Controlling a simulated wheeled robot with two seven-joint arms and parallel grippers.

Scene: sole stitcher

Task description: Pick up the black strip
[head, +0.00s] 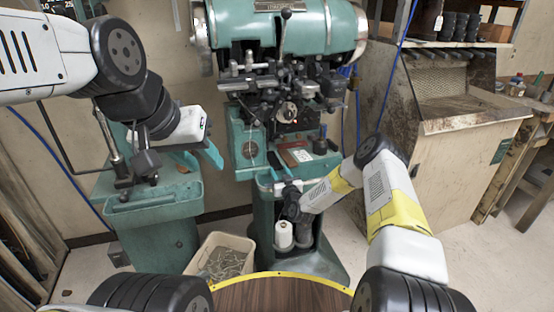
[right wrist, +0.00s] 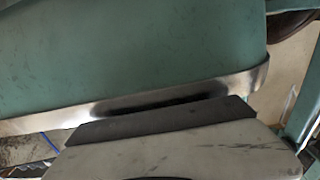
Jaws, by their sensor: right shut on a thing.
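A black strip (head: 277,173) lies at the front of the green machine's work tray in the head view, small and partly hidden. In the right wrist view a dark flat strip (right wrist: 160,122) runs across the picture, close against a metal-edged green surface. My right gripper (head: 284,186) reaches in at the tray's front edge and is shut on the strip. Its fingertips are too small to see clearly in the head view. My left gripper (head: 190,128) hangs at the left, over the green side stand and apart from the strip. Its fingers are not clear.
The green stitching machine (head: 284,35) stands in the middle, with small tools on its tray (head: 245,150). A green side stand (head: 150,208) is at the left. A bin (head: 220,258) and a white thread spool (head: 284,234) sit below. A wooden cabinet (head: 440,140) stands at the right.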

